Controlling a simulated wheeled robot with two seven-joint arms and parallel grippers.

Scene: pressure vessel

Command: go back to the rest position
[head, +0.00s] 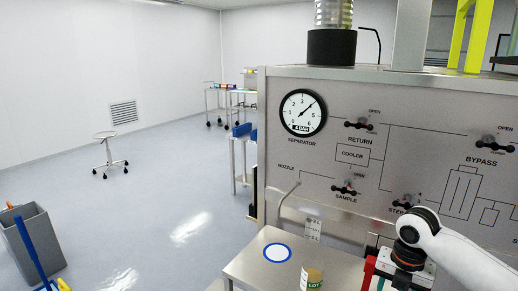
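My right arm comes in from the right edge, with its white wrist bent down in front of the panel. My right gripper (398,274) is at the bottom edge, beside the steel shelf; its fingertips are cut off or hidden, so I cannot tell whether it is open or shut. Red and green parts show beside it. My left gripper is not in view. The steel panel (345,130) carries a pressure gauge (303,113), with the needle between 3 and 5, and several small valves, including the sample valve (344,188).
The steel shelf (245,263) holds a blue-ringed white disc (277,252) and a container labelled LOT (311,280). A grey bin (32,245) stands at the lower left, a stool (108,152) farther back. Carts (218,105) stand behind the vessel. Open floor lies between.

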